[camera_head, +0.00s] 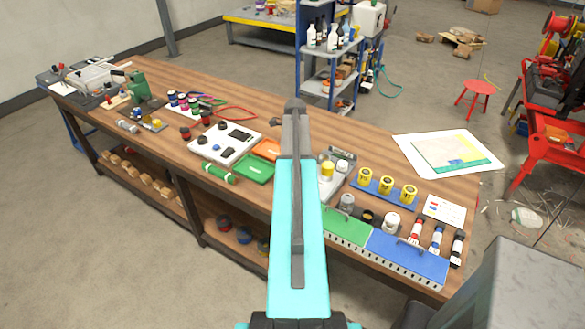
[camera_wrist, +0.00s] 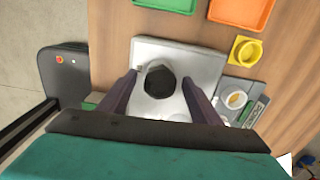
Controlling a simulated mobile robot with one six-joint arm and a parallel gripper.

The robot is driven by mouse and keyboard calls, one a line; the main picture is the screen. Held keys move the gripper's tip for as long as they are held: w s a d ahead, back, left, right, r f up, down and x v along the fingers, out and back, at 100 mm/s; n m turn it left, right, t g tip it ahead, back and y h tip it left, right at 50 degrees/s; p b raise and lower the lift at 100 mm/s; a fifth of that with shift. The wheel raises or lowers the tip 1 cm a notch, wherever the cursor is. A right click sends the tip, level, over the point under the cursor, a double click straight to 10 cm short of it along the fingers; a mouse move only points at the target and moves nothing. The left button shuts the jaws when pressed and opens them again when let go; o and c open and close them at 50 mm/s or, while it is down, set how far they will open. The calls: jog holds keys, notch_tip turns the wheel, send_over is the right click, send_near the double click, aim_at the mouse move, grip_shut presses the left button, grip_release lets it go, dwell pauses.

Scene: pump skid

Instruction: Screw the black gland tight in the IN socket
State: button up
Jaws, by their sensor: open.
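The black gland (camera_wrist: 160,82) shows from above in the wrist view as a dark round piece on a light grey block (camera_wrist: 207,62). My gripper (camera_wrist: 160,79) is open, with one finger on each side of the gland. A gap shows between the gland and each finger. The gland's lower part and the socket under it are hidden, and I can read no IN label. How deep the gland sits cannot be told. In the head view my arm covers the gripper and the gland.
An orange tray (camera_wrist: 242,10) and a green tray (camera_wrist: 168,4) lie beyond the block. A yellow holder (camera_wrist: 246,50) and a small grey device (camera_wrist: 227,114) stand close on its right. In the head view, green (camera_head: 345,228) and blue (camera_head: 408,256) racks stand at the bench's front edge.

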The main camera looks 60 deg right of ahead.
jog(key=shift+n, duration=1)
jog(key=c, duration=1.1)
jog(key=shift+m, duration=0.3)
jog(key=shift+m, duration=2)
jog(key=shift+m, duration=2.3)
